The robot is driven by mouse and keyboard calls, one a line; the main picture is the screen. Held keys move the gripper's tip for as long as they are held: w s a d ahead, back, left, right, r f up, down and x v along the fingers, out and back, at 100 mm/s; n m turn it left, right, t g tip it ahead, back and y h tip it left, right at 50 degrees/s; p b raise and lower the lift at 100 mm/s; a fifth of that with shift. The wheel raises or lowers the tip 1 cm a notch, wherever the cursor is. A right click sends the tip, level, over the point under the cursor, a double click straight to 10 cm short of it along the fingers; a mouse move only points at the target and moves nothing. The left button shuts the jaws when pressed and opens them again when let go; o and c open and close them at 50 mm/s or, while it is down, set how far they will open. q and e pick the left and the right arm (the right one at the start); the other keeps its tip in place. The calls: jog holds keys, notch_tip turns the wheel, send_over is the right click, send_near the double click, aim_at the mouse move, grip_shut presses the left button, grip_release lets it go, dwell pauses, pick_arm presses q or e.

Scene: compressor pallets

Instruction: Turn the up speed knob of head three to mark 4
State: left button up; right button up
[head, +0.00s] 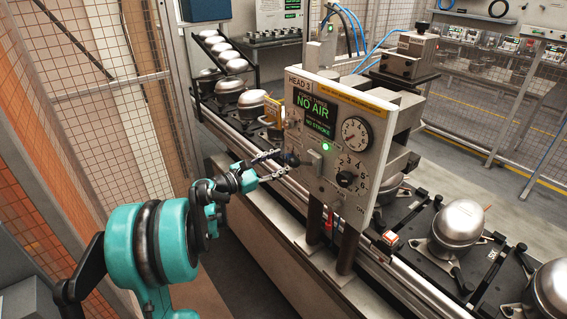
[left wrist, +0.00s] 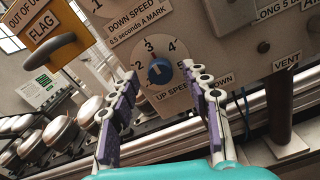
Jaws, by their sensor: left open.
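The head three panel (head: 318,140) stands upright over the conveyor in the head view, its display reading NO AIR. In the left wrist view the up speed knob (left wrist: 159,71) is blue and round on a white dial with marks around it, 3 and 4 above it. In the head view the left gripper (head: 286,165) is at the panel's left side. My right gripper is out of view.
A yellow flag plate (left wrist: 50,35) with a dark handle is left of the knob. The down speed label (left wrist: 133,20) is above. In the head view a pressure gauge (head: 356,134) and black selector knob (head: 346,179) are on the panel. Steel compressors (head: 460,222) line the conveyor.

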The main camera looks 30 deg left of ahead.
pick_arm(q)
jog(key=shift+x, duration=0.75)
grip_shut()
jog(key=shift+m, duration=0.4)
jog(key=m, duration=0.4)
jog(key=shift+m, duration=0.4)
jog(key=m, duration=0.6)
jog(key=shift+d, duration=0.1)
